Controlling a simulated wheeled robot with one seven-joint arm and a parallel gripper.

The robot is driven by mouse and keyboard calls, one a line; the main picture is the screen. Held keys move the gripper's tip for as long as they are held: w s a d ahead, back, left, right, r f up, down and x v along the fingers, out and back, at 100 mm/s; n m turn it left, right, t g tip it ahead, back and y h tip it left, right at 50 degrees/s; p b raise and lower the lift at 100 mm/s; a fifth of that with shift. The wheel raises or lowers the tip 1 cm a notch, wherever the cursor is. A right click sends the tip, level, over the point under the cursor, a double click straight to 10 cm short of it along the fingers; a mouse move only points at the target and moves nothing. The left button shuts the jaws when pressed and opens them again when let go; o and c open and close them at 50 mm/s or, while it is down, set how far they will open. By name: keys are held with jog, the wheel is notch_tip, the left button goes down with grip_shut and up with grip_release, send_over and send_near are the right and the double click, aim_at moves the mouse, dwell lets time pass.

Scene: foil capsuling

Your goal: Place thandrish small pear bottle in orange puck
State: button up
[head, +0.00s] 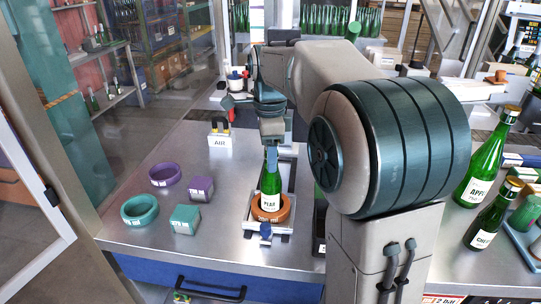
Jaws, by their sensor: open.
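The small green bottle (269,188) stands upright, its white label reading PEAR. Its base is inside the orange puck (284,213), whose rim shows around it. The puck sits on a pale metal fixture (283,228) on the bench. My gripper (272,152) points down from above at the bottle's neck, and its jaws are open. The gripper covers the top of the bottle, and I cannot tell whether a finger touches the neck.
On the steel bench (150,247), a purple ring (165,183), a teal ring (139,222) and a teal block (185,222) lie left. A block labelled AIR (220,142) stands behind. Larger green bottles, one labelled CHE (488,228), stand far right, behind my arm.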

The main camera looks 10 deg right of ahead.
notch_tip(320, 180, up, 11)
jog(key=shift+p, duration=0.35)
jog(key=s+f+n+t, duration=0.3)
jog(key=s+f+n, duration=1.6)
jog(key=s, duration=0.2)
jog(key=shift+n, duration=0.3)
jog(key=shift+s+d, duration=0.1)
jog(key=shift+c, duration=0.3)
